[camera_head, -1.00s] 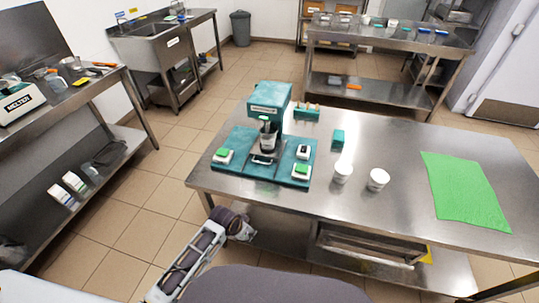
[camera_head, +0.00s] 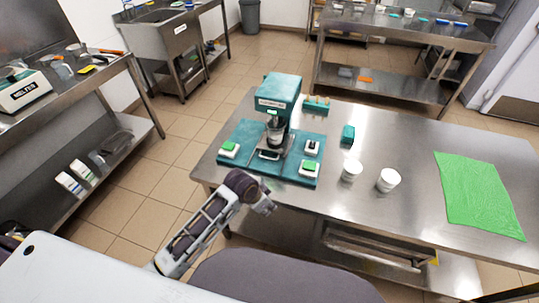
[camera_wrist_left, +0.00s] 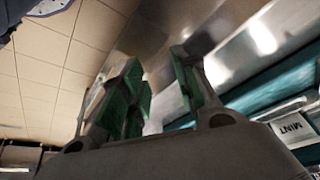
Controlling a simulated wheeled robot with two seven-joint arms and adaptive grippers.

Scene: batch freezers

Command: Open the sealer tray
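The teal sealer (camera_head: 279,93) stands upright on a teal base mat (camera_head: 236,152) at the left part of the steel table. My left gripper (camera_head: 267,204) is at the table's front edge, in front of the mat and apart from the sealer. In the left wrist view its green-padded fingers (camera_wrist_left: 160,85) are spread with nothing between them. My right gripper is not in view.
Small boxes with green tops (camera_head: 309,167) sit on the mat's corners. The table's front middle is clear.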

